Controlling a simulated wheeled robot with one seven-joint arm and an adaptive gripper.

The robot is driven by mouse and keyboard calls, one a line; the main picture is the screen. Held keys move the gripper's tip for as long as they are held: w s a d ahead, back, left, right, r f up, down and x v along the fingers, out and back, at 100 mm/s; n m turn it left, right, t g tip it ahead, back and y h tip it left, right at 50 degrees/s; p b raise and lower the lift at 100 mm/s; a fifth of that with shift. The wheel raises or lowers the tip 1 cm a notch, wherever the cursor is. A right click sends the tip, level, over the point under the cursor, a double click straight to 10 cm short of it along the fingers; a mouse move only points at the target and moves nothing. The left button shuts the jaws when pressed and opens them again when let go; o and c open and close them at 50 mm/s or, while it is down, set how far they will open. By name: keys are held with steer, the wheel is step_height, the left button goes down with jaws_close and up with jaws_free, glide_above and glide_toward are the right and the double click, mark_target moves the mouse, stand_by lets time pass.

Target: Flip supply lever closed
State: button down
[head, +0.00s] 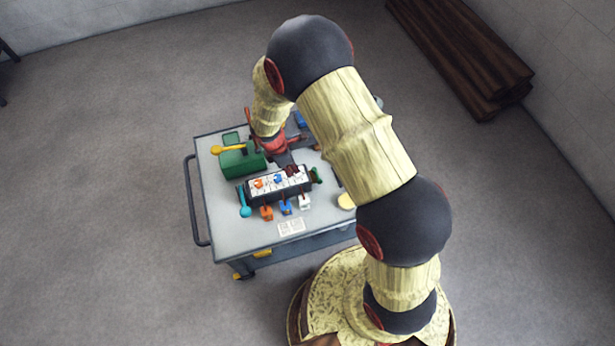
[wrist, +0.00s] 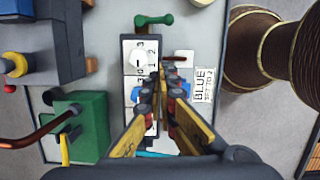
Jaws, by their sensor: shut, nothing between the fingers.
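No lever carries a readable "supply" label, so I cannot tell which one it is. A cyan lever (head: 245,205) stands at the left end of the white numbered panel (head: 272,186), and a green lever (head: 317,175) at its right end. The green lever also shows at the top of the wrist view (wrist: 153,20). A yellow-handled lever (head: 228,149) sits on a green box (head: 243,163). My gripper (wrist: 160,88) is shut and empty above the panel, its fingers hiding part of it. In the head view my arm hides much of the cart's right side.
A card (wrist: 204,84) reads "BLUE SET TO 2". The grey cart top (head: 225,221) is clear at front left. Dark planks (head: 460,55) lie by the wall.

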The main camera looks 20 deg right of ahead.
mark_target(310, 181)
steer(key=b+x, duration=0.3)
steer(key=x, duration=0.7)
steer(key=shift+d+f, duration=0.1)
steer(key=shift+f, duration=0.25)
steer(key=d, duration=0.2)
steer(key=shift+w+d, duration=0.1)
steer(key=shift+d, duration=0.2)
steer(key=shift+d+b, duration=0.3)
steer(key=shift+d, duration=0.3)
